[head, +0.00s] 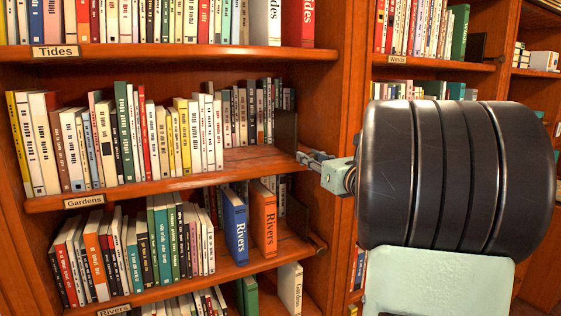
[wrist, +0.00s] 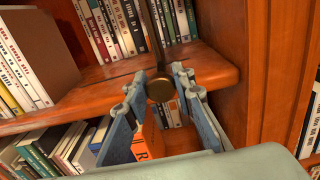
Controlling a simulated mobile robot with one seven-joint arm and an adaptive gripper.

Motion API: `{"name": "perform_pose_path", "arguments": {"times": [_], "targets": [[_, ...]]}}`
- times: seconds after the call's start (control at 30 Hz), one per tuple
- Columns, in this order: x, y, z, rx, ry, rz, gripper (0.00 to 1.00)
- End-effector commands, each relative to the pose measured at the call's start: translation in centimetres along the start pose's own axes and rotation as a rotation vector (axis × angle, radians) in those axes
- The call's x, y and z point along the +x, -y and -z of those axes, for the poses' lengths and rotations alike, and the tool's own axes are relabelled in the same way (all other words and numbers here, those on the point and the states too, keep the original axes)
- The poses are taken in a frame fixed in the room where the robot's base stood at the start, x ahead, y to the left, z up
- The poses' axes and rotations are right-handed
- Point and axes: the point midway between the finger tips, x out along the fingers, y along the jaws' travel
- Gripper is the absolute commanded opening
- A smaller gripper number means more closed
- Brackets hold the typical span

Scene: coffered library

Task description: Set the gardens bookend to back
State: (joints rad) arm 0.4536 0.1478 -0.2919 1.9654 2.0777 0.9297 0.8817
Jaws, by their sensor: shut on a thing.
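The Gardens shelf (head: 245,160) carries a front row of books (head: 130,135) that ends near its middle. The gardens bookend (head: 285,128) is a dark upright plate near the shelf's right end, with bare shelf between it and the front row. My gripper (head: 306,158) is shut on this knob, one finger on each side in the wrist view (wrist: 160,84). My gripper hides the knob in the head view.
A back row of books (head: 250,112) stands deeper on the shelf, on both sides of the plate in the wrist view. The bookcase's upright (head: 330,100) is close on the right. The Rivers shelf below has a blue book (head: 234,225) and an orange book (head: 264,220).

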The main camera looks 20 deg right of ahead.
Motion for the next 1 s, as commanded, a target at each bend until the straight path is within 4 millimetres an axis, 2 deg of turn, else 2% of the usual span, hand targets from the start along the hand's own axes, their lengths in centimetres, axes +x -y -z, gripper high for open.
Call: {"name": "perform_pose_path", "arguments": {"times": [0.03,0.1,0.3,0.77,0.8,0.93,1.0], "targets": [[-0.1,1.5,-0.1,-0.002,0.001,0.008,0.00],[-0.1,2.7,-0.1,-0.002,0.002,0.007,0.00],[-0.1,4.7,-0.2,-0.002,0.003,0.005,0.00],[-0.1,5.4,-0.3,-0.002,0.004,0.007,0.00],[-0.1,5.4,-0.3,-0.002,0.004,0.007,0.25],[-0.1,5.4,-0.3,-0.002,0.004,0.007,0.39],[-0.1,5.3,-0.2,-0.001,0.003,0.005,0.40]]}}
